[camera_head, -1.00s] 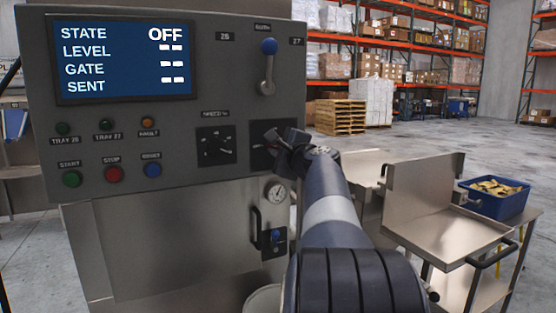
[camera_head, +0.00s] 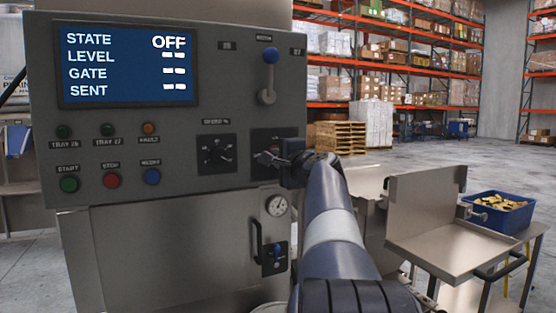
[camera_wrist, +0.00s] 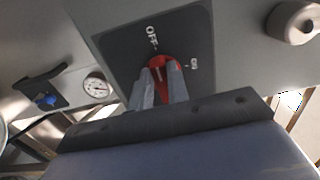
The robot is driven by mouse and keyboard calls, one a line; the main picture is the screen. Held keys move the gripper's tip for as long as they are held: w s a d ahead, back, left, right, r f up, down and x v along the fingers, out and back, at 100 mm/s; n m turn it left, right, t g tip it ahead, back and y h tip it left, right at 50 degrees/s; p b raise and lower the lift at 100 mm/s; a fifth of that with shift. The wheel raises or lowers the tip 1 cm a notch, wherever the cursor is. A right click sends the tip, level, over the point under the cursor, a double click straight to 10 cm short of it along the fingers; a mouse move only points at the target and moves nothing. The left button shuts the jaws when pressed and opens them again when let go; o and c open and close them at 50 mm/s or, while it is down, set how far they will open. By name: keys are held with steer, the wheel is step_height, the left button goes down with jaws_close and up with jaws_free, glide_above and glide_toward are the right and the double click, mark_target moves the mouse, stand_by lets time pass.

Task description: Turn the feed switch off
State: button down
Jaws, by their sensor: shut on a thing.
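The feed switch is a red rotary knob (camera_wrist: 158,67) on a dark plate (camera_wrist: 118,42) marked OFF and ON in the wrist view. Its white line points roughly toward the OFF mark. My gripper (camera_wrist: 159,88) is shut on the knob, one grey finger on each side. In the head view my gripper (camera_head: 272,160) is at the switch plate (camera_head: 268,140) on the panel's lower right and hides most of the knob. The display (camera_head: 126,65) reads STATE OFF, with dashes for LEVEL, GATE and SENT.
The grey panel (camera_head: 225,90) carries a blue-topped lever (camera_head: 270,70), a speed dial (camera_head: 217,155) and several buttons and lamps. Below are a gauge (camera_head: 277,206) and a handle (camera_head: 256,240). A metal tray (camera_head: 455,250) and a blue bin (camera_head: 510,218) stand at right.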

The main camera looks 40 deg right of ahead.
steer(key=shift+f, duration=0.1)
steer(key=c, duration=1.4)
jaws_free()
steer(key=shift+o, duration=0.2)
steer(key=b+v, duration=0.1)
steer(key=v, duration=1)
steer(key=shift+b, duration=0.35)
steer(key=shift+w, duration=0.1)
steer(key=p+x, duration=0.2)
steer(key=x, duration=0.9)
